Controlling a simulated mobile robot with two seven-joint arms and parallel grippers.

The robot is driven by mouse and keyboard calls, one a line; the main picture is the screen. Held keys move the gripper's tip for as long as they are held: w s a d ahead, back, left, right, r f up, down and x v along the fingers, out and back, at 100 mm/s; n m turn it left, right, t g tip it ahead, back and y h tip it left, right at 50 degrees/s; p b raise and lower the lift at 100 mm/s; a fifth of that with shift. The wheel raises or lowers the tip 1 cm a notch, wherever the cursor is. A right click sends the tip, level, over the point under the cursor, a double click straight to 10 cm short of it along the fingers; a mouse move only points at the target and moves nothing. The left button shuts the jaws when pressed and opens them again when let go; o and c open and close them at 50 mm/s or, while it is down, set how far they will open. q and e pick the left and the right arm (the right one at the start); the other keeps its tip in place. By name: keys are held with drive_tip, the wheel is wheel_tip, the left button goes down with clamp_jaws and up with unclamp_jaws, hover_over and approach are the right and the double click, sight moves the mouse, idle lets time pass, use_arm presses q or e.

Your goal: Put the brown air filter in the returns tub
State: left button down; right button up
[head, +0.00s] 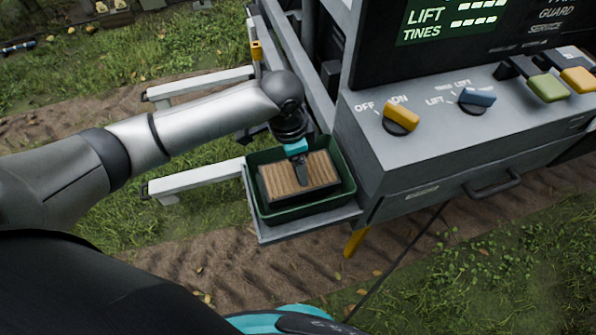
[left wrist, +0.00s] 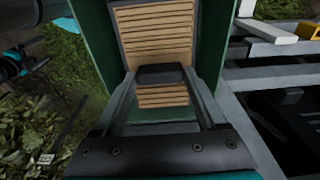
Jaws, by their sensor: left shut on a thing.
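The brown air filter (head: 282,181), pleated with a dark frame, is inside the green returns tub (head: 260,212) in the head view. My left gripper (head: 303,176) reaches down into the tub and is shut on the filter. In the left wrist view the pleated filter (left wrist: 155,35) lies between green tub walls (left wrist: 216,40), with the gripper fingers (left wrist: 162,75) across it. Whether the filter rests on the tub floor cannot be told. My right gripper is not in view.
The tub stands on a grey shelf (head: 300,228) beside a grey control box with a yellow knob (head: 401,118), a blue knob (head: 477,97) and a drawer handle (head: 492,185). White tines (head: 195,177) extend left over grass and a dirt track.

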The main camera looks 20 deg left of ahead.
sight(292, 176)
use_arm(q)
drive_tip(key=shift+f+b, duration=0.35)
drive_tip(key=shift+f, duration=1.35)
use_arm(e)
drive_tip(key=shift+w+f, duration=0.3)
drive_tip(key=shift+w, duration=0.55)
use_arm(q)
drive_tip(key=shift+f, duration=0.1)
unclamp_jaws()
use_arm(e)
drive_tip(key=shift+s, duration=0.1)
use_arm(q)
wheel_tip(292, 176, up, 12)
drive_tip(key=a+p, duration=0.1)
drive_tip(key=p, duration=0.1)
drive_tip(key=shift+s+p, duration=0.35)
drive_tip(key=shift+s, duration=0.05)
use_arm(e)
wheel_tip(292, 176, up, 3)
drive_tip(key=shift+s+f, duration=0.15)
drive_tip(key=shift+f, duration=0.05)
use_arm(q)
drive_tip(key=shift+a, duration=0.1)
